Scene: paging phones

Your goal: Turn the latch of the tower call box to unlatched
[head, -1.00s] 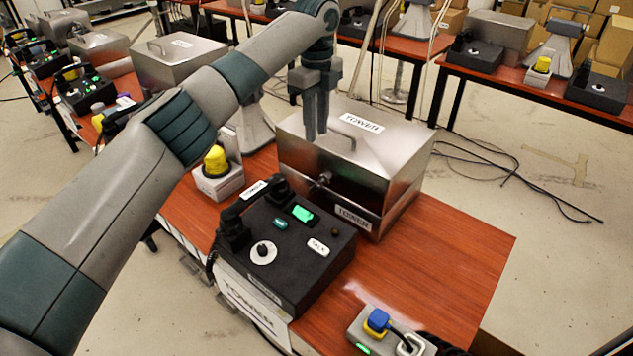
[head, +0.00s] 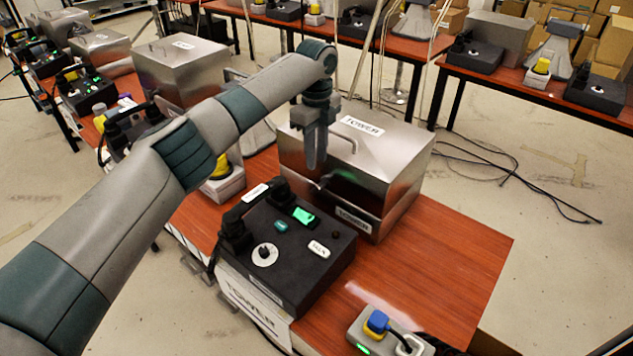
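The tower call box (head: 388,165) is a silver metal case labelled TOWER, with a carrying handle on its closed lid. It stands behind the black phone unit. Its latch (head: 322,184) is small and on the front face, near the lid seam; its setting is too small to tell. My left gripper (head: 314,166) points down in front of the box's front face, with its fingertips just above the latch. The fingers are seen nearly edge-on and overlap, so their gap and any contact with the latch are unclear. My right gripper is out of view.
A black phone unit (head: 290,252) with a handset and dial stands in front of the box. A yellow-topped beacon (head: 222,176) is to its left, and a grey unit with a blue-yellow plug (head: 377,321) is at the front. The red-brown table (head: 455,255) is bare at right.

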